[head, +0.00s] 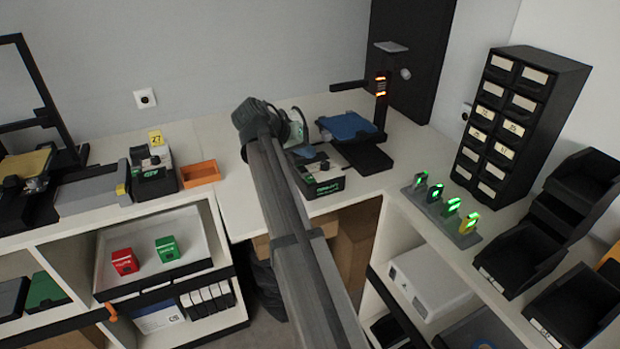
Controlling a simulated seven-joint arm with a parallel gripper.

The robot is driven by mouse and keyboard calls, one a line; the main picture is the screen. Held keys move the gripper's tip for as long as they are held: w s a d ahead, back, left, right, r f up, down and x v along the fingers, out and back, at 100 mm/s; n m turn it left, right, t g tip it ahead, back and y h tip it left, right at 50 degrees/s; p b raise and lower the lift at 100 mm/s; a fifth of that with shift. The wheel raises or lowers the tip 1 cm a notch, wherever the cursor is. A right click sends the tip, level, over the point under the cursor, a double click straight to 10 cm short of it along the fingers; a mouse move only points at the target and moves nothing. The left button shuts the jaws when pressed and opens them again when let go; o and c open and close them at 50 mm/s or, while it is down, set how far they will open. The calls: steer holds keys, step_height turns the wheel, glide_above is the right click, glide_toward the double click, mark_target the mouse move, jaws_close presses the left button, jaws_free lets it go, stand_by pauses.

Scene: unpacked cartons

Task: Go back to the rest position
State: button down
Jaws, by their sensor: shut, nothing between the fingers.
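My arm rises from the bottom of the head view and reaches over the back worktop (236,206). Its far end is a dark rounded joint beside a white and green item. I cannot make out my gripper or its fingers. They may be hidden behind the arm, so the picture does not show how the jaws stand.
A black device (318,170) stands close right of my arm, with a lit stand (381,90) behind it. An orange tray (200,173) lies left. Right are a green-lit rack (443,212), a drawer cabinet (520,125) and black bins (520,256). The front-left tray (110,265) holds red and green boxes.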

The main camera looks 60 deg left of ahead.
stand_by(0.5)
